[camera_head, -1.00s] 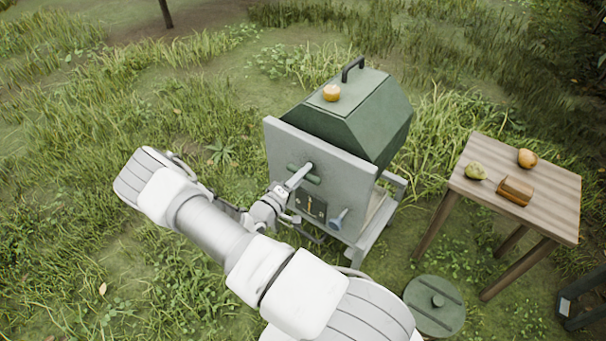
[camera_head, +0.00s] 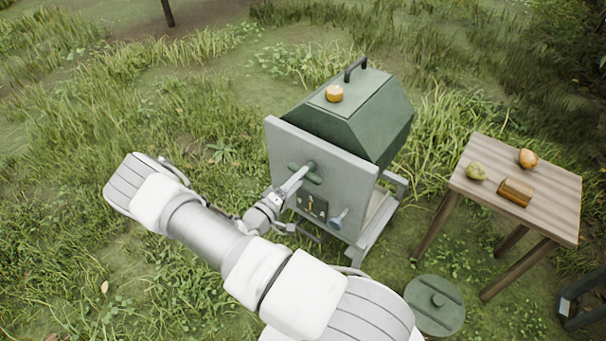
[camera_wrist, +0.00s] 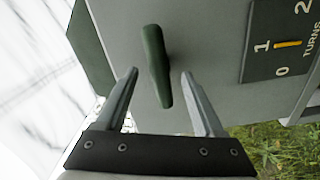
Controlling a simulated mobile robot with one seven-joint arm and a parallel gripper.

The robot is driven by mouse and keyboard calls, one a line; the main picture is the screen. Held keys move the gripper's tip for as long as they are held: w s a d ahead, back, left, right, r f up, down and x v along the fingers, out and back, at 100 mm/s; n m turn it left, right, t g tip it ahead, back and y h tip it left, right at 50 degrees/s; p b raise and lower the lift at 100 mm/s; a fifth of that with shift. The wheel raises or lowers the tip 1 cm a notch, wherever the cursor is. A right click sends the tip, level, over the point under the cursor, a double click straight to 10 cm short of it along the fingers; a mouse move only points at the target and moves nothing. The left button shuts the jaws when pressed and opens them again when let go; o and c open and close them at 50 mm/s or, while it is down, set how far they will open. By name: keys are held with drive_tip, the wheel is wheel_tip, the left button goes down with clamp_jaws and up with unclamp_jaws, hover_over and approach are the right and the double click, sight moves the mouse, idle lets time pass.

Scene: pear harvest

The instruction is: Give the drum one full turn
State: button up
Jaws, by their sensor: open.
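The green drum (camera_head: 378,125) stands behind a grey front plate (camera_head: 345,172). A dark green bar handle (camera_head: 313,179) is on that plate; in the wrist view the handle (camera_wrist: 156,60) lies lengthwise between my fingers. My gripper (camera_wrist: 160,74) is open, one finger on each side of the handle, with a gap on both sides. In the head view my gripper (camera_head: 304,170) reaches the plate from the left. A dark TURNS dial (camera_wrist: 283,40) has its yellow pointer beside the 1. The dial also shows in the head view (camera_head: 317,208).
A blue-grey knob (camera_head: 340,217) sticks out low on the plate. A wooden table (camera_head: 545,190) at right carries pears and a brown block (camera_head: 516,191). A round green lid (camera_head: 436,318) lies on the grass.

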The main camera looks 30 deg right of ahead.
drive_tip(key=v, duration=0.7)
drive_tip(key=shift+r, duration=0.1)
idle(0.4)
drive_tip(key=s+a+r+y, duration=0.4)
drive_tip(key=s+r+y, duration=0.2)
drive_tip(key=r, duration=0.6)
drive_tip(key=s+a+r+m+y, duration=0.1)
drive_tip(key=s+a+r+y, duration=0.45)
drive_tip(key=r, duration=0.65)
drive_tip(key=s+a+r+y, duration=0.3)
drive_tip(key=s+r+y, duration=0.3)
drive_tip(key=r, duration=0.5)
wheel_tip(320, 180, up, 22)
drive_tip(key=s+p, duration=0.1)
drive_tip(key=p, duration=2)
drive_tip(key=shift+s+a+f+g, duration=0.2)
drive_tip(key=shift+s+a+g, duration=0.05)
drive_tip(key=shift+a+g, duration=0.1)
